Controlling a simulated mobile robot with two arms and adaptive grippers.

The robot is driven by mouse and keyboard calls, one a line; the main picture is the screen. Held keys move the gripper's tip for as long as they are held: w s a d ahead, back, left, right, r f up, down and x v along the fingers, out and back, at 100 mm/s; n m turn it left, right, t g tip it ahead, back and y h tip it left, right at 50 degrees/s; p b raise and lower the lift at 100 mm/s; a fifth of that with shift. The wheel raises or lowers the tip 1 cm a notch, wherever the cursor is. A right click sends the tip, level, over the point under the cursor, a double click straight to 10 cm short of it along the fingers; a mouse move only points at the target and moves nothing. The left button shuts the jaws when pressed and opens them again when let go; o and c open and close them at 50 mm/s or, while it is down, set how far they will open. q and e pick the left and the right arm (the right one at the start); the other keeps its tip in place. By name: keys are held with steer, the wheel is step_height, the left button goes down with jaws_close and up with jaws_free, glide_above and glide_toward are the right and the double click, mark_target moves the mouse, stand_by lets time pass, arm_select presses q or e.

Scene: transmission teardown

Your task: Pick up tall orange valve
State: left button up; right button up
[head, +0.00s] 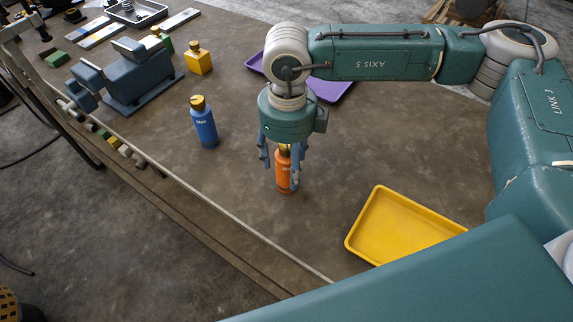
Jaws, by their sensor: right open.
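The tall orange valve (283,176) stands upright on the brown table, with a gold cap at its top. My right gripper (280,180) points straight down over it, with its blue-grey fingers on either side of the valve. The fingers are open and partly cover the valve's right side and its upper part. I cannot tell whether a finger touches it. My left gripper is not in the head view.
A blue bottle-shaped valve (203,123) stands to the left. A yellow one (198,60) and a blue-grey vise (128,77) are farther back. A yellow tray (355,232) lies at the right front, and a purple tray (333,90) lies behind my right arm.

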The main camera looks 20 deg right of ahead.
mark_target(286, 173)
step_height(286, 173, down, 3)
steer(key=shift+s+f+p, duration=0.1)
steer(key=shift+f+p, duration=0.05)
steer(key=shift+p, duration=0.5)
steer(key=shift+f, duration=0.15)
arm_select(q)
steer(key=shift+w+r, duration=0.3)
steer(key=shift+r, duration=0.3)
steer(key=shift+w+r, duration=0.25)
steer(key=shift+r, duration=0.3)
arm_select(e)
jaws_close()
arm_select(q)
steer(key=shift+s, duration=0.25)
arm_select(e)
steer(key=shift+a, duration=0.1)
